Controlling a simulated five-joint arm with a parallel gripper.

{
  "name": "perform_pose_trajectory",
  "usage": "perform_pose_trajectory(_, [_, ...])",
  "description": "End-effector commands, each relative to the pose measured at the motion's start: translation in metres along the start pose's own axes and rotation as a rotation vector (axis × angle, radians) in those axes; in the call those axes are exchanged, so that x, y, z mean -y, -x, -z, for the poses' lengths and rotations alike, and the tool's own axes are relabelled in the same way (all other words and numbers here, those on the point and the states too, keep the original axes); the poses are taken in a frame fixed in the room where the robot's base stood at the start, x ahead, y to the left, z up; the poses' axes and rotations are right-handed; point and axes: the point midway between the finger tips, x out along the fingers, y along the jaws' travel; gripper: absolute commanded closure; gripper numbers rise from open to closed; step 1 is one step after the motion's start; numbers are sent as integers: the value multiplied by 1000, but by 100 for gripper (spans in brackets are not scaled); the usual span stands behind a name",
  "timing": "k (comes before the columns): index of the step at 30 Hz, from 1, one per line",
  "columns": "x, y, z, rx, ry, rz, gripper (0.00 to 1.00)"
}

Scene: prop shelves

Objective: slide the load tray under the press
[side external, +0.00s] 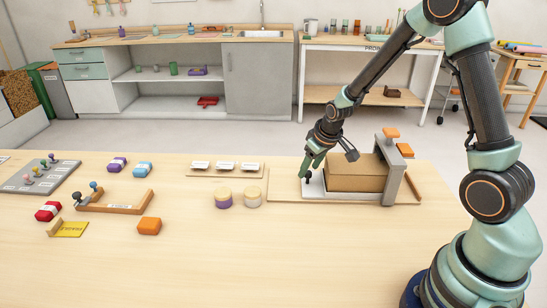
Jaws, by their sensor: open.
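The press (391,170) is a grey frame with an orange block on top, standing at the right of the table. A brown box (354,181) sits on the pale load tray (338,196), with its right end inside the press frame. The tray's left end sticks out to the left of the press. Whether a finger touches the tray or box cannot be told.
A long board (285,194) lies under the press and tray. Two round lidded jars (238,200) and a rack with white labels (225,173) stand to the left. A wooden tray (115,207), an orange block (149,226) and a grey peg board (40,178) are further left. The front middle is clear.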

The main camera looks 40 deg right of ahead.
Motion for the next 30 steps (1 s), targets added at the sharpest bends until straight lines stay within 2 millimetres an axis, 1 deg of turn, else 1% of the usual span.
perform_pose_trajectory(1, [0,8,1,-4,0,-1,44])
perform_pose_trajectory(12, [-1,67,1,-6,0,-2,44])
perform_pose_trajectory(18, [-1,93,1,-5,-1,-2,44])
perform_pose_trajectory(24, [-1,105,0,-3,-1,-1,44])
perform_pose_trajectory(30, [0,106,0,-1,-1,-1,44])
